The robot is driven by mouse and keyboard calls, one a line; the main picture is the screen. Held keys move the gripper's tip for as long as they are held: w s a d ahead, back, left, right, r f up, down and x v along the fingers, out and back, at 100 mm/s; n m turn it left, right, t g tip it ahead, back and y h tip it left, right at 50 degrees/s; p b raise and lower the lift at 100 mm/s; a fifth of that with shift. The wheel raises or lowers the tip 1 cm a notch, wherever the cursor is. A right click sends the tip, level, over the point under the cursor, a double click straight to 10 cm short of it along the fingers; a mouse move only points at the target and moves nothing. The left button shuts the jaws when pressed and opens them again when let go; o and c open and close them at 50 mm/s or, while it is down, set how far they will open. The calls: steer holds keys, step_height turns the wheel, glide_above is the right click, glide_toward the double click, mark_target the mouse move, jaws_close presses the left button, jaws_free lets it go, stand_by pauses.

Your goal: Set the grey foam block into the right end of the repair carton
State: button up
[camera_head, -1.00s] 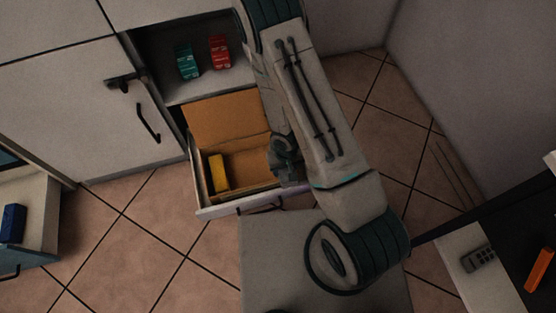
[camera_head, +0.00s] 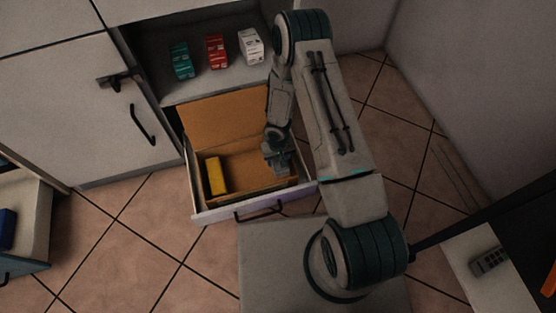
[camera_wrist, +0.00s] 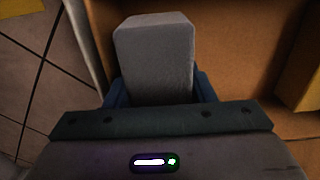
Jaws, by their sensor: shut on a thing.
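The grey foam block (camera_wrist: 153,55) fills the middle of the wrist view, upright between the two blue fingers. My gripper (camera_wrist: 157,90) is shut on it. In the head view my gripper (camera_head: 277,160) is over the right end of the repair carton (camera_head: 240,165), which sits open in a pulled-out drawer with its brown flap raised. Brown cardboard (camera_wrist: 235,60) shows beside the block in the wrist view. I cannot tell whether the block touches the carton floor.
A yellow block (camera_head: 215,176) stands in the carton's left end, with bare room between. The drawer front (camera_head: 225,213) borders the carton. Teal (camera_head: 181,60), red (camera_head: 216,51) and white (camera_head: 251,45) boxes stand on the shelf behind. A remote (camera_head: 489,262) lies at the right.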

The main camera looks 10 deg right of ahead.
steer(key=shift+r, duration=0.1)
steer(key=shift+f+b, duration=0.6)
steer(key=shift+f, duration=0.05)
steer(key=o, duration=0.7)
steer(key=shift+c, duration=0.2)
steer(key=shift+r, duration=0.15)
